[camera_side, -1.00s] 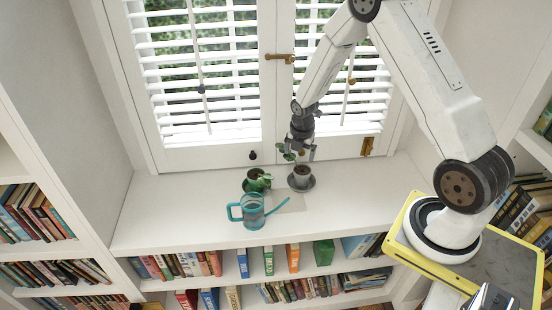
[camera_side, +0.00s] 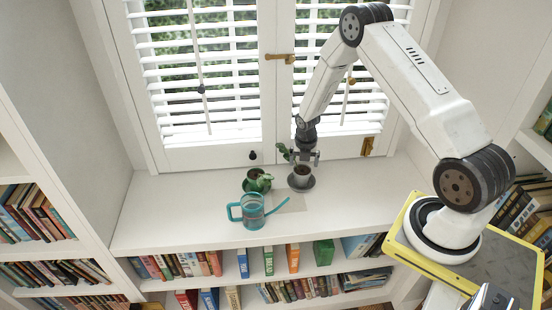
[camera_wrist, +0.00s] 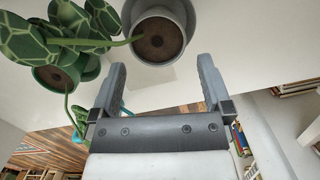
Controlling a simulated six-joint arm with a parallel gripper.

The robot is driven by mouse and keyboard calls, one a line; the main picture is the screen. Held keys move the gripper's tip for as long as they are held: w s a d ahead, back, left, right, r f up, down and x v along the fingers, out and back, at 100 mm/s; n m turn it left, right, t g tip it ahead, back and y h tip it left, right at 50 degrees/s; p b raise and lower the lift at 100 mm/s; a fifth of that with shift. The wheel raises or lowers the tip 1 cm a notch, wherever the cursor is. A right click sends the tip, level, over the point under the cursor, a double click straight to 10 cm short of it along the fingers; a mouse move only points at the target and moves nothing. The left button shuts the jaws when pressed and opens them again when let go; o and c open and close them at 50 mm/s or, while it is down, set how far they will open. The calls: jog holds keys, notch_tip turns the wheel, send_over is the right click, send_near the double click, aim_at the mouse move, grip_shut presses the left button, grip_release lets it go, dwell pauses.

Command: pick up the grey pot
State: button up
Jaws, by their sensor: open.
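My gripper (camera_side: 307,158) is open and empty, low at the pot's back rim in the side view. The wrist view shows both fingers of my gripper (camera_wrist: 161,62) apart with nothing between them. I cannot tell whether a finger touches the pot or plant.
A green pot (camera_side: 257,181) with a plant stands left of the grey pot. A teal watering can (camera_side: 253,211) is in front, its spout pointing right. The window blinds (camera_side: 345,100) are close behind my arm. The ledge (camera_side: 170,200) is clear at left.

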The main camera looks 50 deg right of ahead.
aim_at(302, 170)
jog(key=shift+f, duration=0.25)
jog(key=shift+w+d+f, duration=0.15)
jog(key=shift+w+f, duration=0.05)
jog(key=shift+f, duration=1.1)
jog(key=shift+w+d+f, duration=0.15)
jog(key=shift+f, duration=1.1)
grip_shut()
jog(key=shift+r, duration=0.2)
